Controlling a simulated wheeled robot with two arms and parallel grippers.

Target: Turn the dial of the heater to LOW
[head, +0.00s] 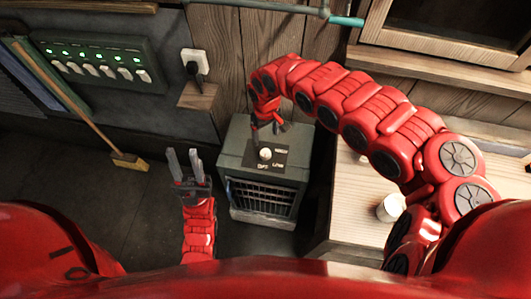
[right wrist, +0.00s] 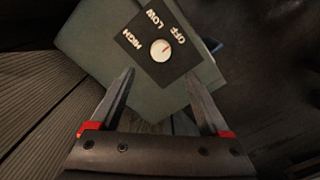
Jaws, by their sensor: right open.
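The heater (head: 262,190) is a grey-green box with a front grille, standing on the floor. On its top is a black plate with a round white dial (head: 265,154) and the labels HIGH, LOW and OFF. In the right wrist view the dial (right wrist: 160,50) has a red mark that appears to point towards OFF. My right gripper (right wrist: 158,73) is open just short of the dial, its fingers spread either side of it and not visibly touching. It also shows above the heater in the head view (head: 268,127). My left gripper (head: 184,165) is open and empty, left of the heater.
A wooden table (head: 345,215) stands right of the heater, with a white cup (head: 390,207) on it. A broom (head: 128,161) leans at the left. A switch panel (head: 98,65) and a plugged socket (head: 196,61) are on the back wall.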

